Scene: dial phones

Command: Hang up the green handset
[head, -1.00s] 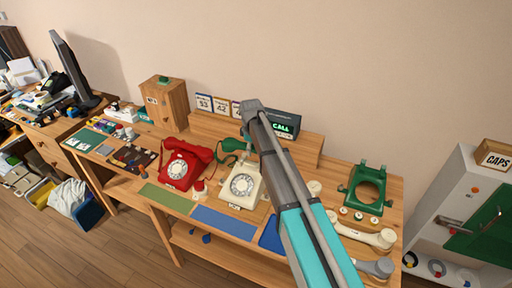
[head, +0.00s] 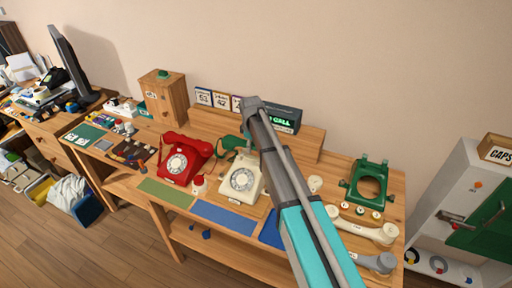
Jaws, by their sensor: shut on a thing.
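The green handset (head: 229,142) is behind and a little left of the cream dial phone (head: 241,180); its right part is partly hidden by the phone and my arm. The green phone body (head: 351,190) stands at the right of the desk, an open frame with a round hole and empty cradle prongs at the top. My grey and turquoise arm crosses the middle of the view. My gripper is hidden behind it, so its hold on anything does not show.
A red phone (head: 184,158) with its handset on stands left of the cream phone. A cream handset (head: 367,229) and a grey handset (head: 374,262) lie at the right front. Small round parts sit before the green body. A lit CALL sign (head: 284,122) stands behind.

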